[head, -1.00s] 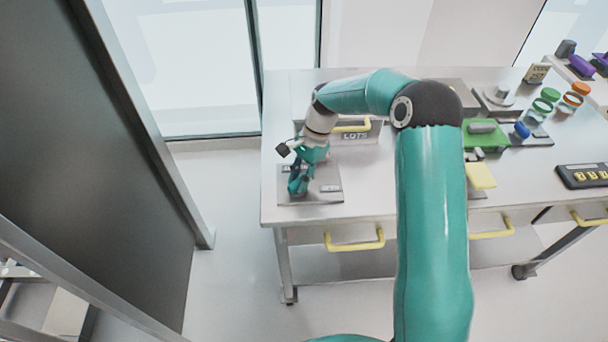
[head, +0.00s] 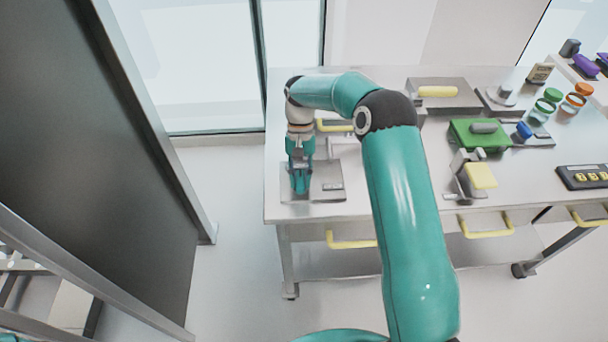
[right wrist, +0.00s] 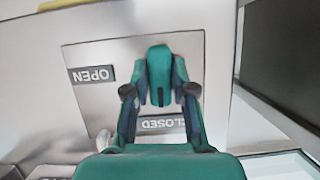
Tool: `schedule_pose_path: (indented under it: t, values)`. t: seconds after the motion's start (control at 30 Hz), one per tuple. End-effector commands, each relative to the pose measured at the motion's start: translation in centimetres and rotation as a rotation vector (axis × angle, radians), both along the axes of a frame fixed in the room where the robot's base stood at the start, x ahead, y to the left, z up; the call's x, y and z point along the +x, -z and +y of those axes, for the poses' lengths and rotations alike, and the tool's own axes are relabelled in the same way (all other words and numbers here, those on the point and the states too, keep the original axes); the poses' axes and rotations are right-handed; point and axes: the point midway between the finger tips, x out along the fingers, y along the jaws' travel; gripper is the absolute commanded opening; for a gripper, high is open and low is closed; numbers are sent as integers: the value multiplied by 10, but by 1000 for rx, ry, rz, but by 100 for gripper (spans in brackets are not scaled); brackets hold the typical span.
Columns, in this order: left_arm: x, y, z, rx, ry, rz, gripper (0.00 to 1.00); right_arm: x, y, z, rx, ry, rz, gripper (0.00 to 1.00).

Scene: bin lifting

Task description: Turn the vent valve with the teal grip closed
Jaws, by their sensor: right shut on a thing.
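The vent valve's plate (head: 325,170) lies at the left end of the steel bench, and it fills the middle of the right wrist view (right wrist: 88,105). My right gripper (head: 300,186) points down over the plate. It is shut on the teal grip (right wrist: 159,62), which sits between its two fingers in the right wrist view. An OPEN label (right wrist: 92,75) lies left of the grip. A CLOSED label (right wrist: 162,123) lies below the grip, partly hidden by the fingers. The valve's stem is hidden. My left gripper is not in view.
A yellow-handled drawer unit (head: 335,125) stands just behind the plate, partly behind my arm. A green box (head: 478,135) and a yellow paddle (head: 481,176) stand further right. A dark panel (head: 95,150) rises on the left, with open floor between it and the bench.

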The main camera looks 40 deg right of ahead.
Motion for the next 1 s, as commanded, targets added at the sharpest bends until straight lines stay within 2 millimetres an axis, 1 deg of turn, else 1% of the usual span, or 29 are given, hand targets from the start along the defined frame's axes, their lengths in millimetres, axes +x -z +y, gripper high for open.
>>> schedule_pose_path:
  t: [0.03,0.2,0.67,0.7,0.77,0.8,0.83,1.0]
  values:
    - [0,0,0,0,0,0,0,-4,3,4,8,-23,18,0]
    - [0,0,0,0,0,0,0,-4,3,4,9,-63,19,0]
    - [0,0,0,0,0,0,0,-4,3,3,8,-75,18,0]
    - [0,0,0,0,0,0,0,-4,3,3,8,-75,18,30]
    - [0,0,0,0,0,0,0,-4,3,3,8,-74,16,40]
    - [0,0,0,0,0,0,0,-3,3,2,6,-74,15,46]
    - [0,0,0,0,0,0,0,-3,2,2,6,-74,14,50]
    - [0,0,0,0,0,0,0,-2,2,1,3,-72,10,50]
